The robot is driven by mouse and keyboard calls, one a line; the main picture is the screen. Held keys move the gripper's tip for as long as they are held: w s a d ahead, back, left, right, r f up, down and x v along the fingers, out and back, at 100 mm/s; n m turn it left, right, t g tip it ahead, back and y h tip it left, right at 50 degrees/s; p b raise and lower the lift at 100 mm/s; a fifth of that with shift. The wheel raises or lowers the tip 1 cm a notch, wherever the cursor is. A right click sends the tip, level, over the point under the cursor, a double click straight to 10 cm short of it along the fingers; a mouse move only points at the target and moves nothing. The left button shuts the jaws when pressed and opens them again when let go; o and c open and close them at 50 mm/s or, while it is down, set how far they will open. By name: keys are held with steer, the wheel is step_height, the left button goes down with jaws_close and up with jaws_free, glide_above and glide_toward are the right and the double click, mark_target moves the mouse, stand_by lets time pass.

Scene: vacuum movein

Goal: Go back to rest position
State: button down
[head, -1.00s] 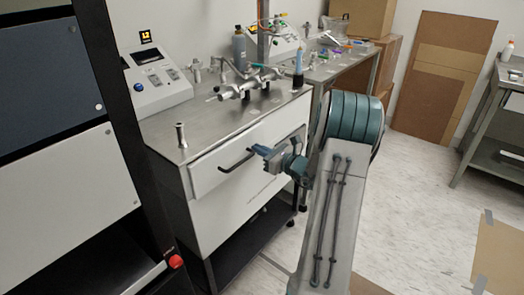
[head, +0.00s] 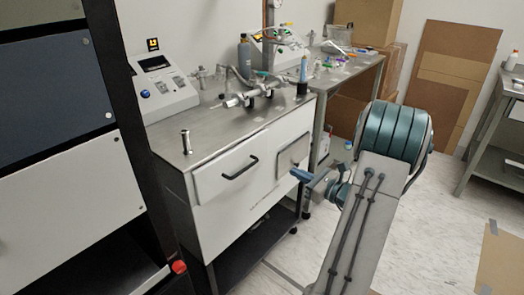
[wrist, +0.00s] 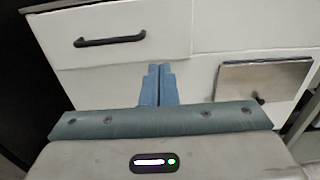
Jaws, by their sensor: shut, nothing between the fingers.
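My gripper (head: 300,175) is out in front of the white cabinet (head: 225,215), right of and a little below the black drawer handle (head: 240,168). In the wrist view my gripper's two blue fingers (wrist: 158,85) are together with nothing between them. The handle (wrist: 110,41) shows in the wrist view at the upper left, apart from the fingers. The drawer front (wrist: 135,60) looks closed. My forearm hides part of the floor at the right.
A steel-topped bench (head: 225,130) carries a control box (head: 162,88) and metal vacuum fittings (head: 262,93). A metal plate (wrist: 262,88) is on the cabinet front. Cardboard boxes (head: 365,40) stand behind. A black frame with panels (head: 60,130) is at the left. Open floor (head: 420,220) lies right.

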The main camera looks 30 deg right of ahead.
steer(key=s+a+r+n+g+y+p, duration=0.1)
steer(key=s+a+r+n+g+p, duration=0.15)
steer(key=a+n+g, duration=0.4)
steer(key=s+a+r+n+g+y+p, duration=0.15)
steer(key=a+r+n, duration=0.25)
steer(key=a, duration=0.6)
steer(key=s+a+r+n+g+y+p, duration=0.25)
steer(key=a+n+g, duration=0.25)
steer(key=a, duration=0.4)
steer(key=s+a+r+n+g+h+p, duration=0.1)
steer(key=s+a+r+n+h+p, duration=0.2)
steer(key=s+r+n+h+p, duration=0.5)
steer(key=shift+s+a+r+n+h+p, duration=0.4)
steer(key=shift+s+r+n+h, duration=1.25)
steer(key=shift+n, duration=2.5)
